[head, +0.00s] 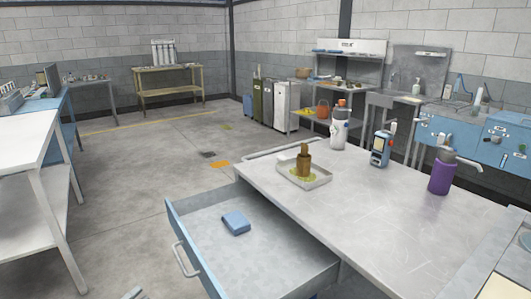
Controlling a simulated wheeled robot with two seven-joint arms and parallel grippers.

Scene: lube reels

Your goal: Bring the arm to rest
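Neither of my grippers can be made out in the head view. A small grey shape (135,293) pokes in at the bottom edge, left of the drawer; I cannot tell whether it is part of my arm. The drawer (190,221) of the metal workbench (345,215) is pulled open. A blue folded cloth or pad (236,222) lies inside it. On the bench, a brown bottle-like object (304,162) stands upright in a shallow tray (319,182) with a yellowish stain.
On the bench stand a white bottle with an orange top (339,128), a blue handheld device (380,149) and a purple container (440,178). A white-topped table (25,140) stands at left. The bench's front right is bare. Open floor (120,190) lies between the tables.

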